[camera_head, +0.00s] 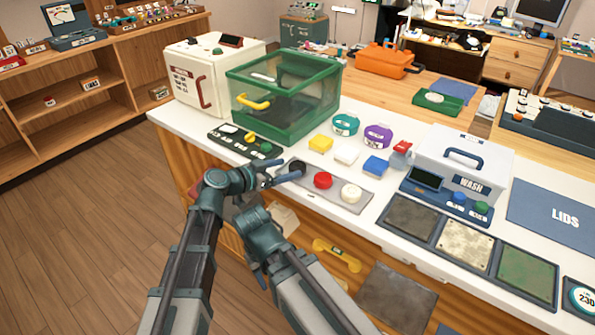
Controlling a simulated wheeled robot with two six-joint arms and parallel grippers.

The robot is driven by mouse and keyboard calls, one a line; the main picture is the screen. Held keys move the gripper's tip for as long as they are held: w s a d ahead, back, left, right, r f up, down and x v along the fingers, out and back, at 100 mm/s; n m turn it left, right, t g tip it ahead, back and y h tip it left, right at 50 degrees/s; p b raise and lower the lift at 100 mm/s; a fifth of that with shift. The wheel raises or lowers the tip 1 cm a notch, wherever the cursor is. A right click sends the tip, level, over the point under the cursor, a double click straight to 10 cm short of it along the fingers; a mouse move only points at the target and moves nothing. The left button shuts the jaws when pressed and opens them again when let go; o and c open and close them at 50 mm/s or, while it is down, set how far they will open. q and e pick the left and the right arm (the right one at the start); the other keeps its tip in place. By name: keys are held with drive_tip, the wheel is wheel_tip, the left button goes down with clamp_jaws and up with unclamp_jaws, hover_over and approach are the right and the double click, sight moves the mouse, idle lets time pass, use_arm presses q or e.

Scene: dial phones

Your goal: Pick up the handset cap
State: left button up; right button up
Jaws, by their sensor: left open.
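A grey strip tray (334,193) lies at the near edge of the white counter. It bears a dark round cap (297,167), a red round cap (322,180) and a white round cap (351,193). No label shows which is the handset cap. My left gripper (288,177) is open, with its fingertips beside the dark cap at the tray's left end. I cannot tell whether they touch it, and part of the cap's near side is hidden by the fingers. My right arm reaches in below, but its gripper cannot be made out.
A green clear-sided box (286,100) and a black panel with buttons (238,141) stand behind my left gripper. Yellow, white and blue blocks lie beyond the tray. A white WASH box (465,160) stands to the right. Textured panels (466,247) line the near right counter.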

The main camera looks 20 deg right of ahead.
sight(292, 168)
use_arm(q)
drive_tip(key=shift+f+b+x, duration=0.2)
drive_tip(key=shift+b+x, duration=0.8)
drive_tip(key=shift+x, duration=1.7)
drive_tip(key=shift+a, duration=0.1)
drive_tip(key=c, duration=1.1)
